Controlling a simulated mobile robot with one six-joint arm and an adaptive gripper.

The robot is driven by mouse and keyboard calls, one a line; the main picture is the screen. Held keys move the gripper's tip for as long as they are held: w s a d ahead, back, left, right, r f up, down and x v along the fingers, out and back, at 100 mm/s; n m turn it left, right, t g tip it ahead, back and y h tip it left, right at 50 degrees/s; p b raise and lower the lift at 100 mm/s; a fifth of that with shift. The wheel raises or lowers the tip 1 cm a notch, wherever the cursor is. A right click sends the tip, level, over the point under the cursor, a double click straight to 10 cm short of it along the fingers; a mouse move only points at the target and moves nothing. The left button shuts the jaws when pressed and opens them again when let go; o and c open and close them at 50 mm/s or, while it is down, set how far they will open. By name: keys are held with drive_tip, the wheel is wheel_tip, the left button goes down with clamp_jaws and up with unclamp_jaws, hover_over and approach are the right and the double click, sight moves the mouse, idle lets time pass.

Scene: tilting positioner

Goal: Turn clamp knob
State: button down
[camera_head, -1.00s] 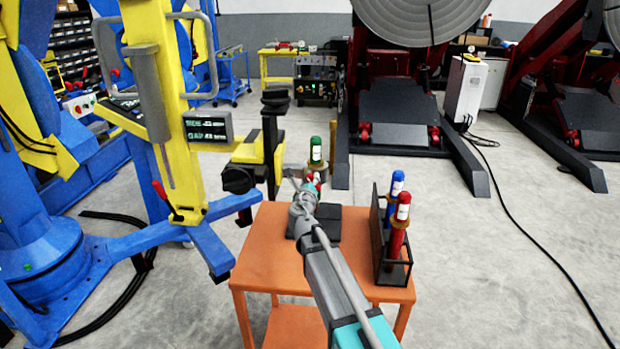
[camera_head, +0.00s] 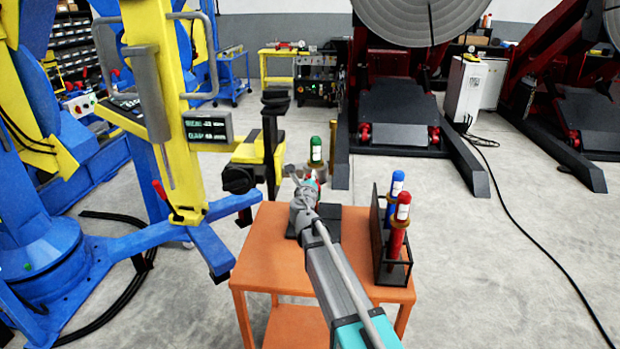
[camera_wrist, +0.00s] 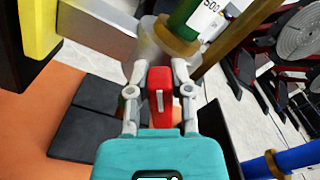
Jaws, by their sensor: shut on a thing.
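A red clamp knob (camera_wrist: 160,98) with a white mark sits between the two fingers of my gripper (camera_wrist: 160,76) in the wrist view. My gripper is shut on it, with one finger on each side. The knob is beside a grey metal clamp (camera_wrist: 152,46) that is around a green cylinder (camera_wrist: 187,22) with a white label. In the head view the green cylinder (camera_head: 316,150) stands upright at the table's far edge, just beyond my gripper (camera_head: 309,180). The knob is mostly hidden there by my wrist.
An orange table (camera_head: 270,262) carries a dark plate (camera_head: 326,228) and, at right, a black rack (camera_head: 378,235) holding blue and red cylinders. A yellow and black fixture (camera_head: 248,160) stands close on the left. Floor on the right is open, crossed by a cable.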

drive_tip(key=shift+m, duration=0.4)
drive_tip(key=shift+d+r+m, duration=0.15)
drive_tip(key=shift+d+m, duration=0.15)
drive_tip(key=shift+m, duration=0.9)
drive_tip(key=m, duration=0.3)
drive_tip(key=shift+d+m, duration=0.3)
drive_tip(key=shift+d, duration=0.05)
drive_tip(key=m, duration=0.3)
drive_tip(key=d+m, duration=0.1)
drive_tip(key=m, duration=0.2)
drive_tip(key=c, duration=0.5)
unclamp_jaws()
drive_tip(key=shift+s, duration=0.15)
